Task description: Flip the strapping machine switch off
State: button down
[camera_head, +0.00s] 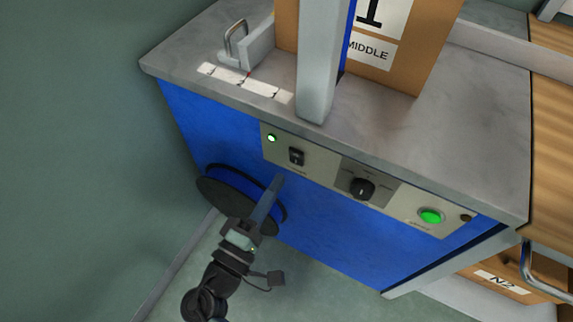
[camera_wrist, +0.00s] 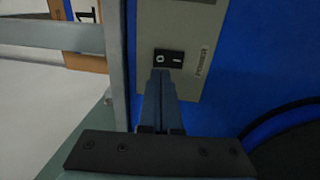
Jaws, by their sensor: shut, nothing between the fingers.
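The strapping machine (camera_head: 330,235) is a blue cabinet with a grey top and a light control panel along its front upper edge. Its black rocker power switch (camera_head: 296,156) sits at the panel's left, below a lit green lamp (camera_head: 271,138). In the wrist view the switch (camera_wrist: 168,58) shows a "0" and a "1" mark beside the word POWER. My gripper (camera_head: 277,181) is shut and empty, pointing up at the panel just below the switch. In the wrist view the fingertips (camera_wrist: 161,73) are at the switch's lower edge, near the "0" side; I cannot tell if they touch.
A black dial (camera_head: 362,188) and a lit green button (camera_head: 431,216) are further right on the panel. A cardboard box (camera_head: 400,65) and a grey post (camera_head: 319,70) stand on top.

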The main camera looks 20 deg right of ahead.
aim_at(294, 154)
jog(key=x, duration=0.5)
jog(key=shift+d+r, duration=0.15)
dwell(0.3)
jog(key=shift+w, duration=0.1)
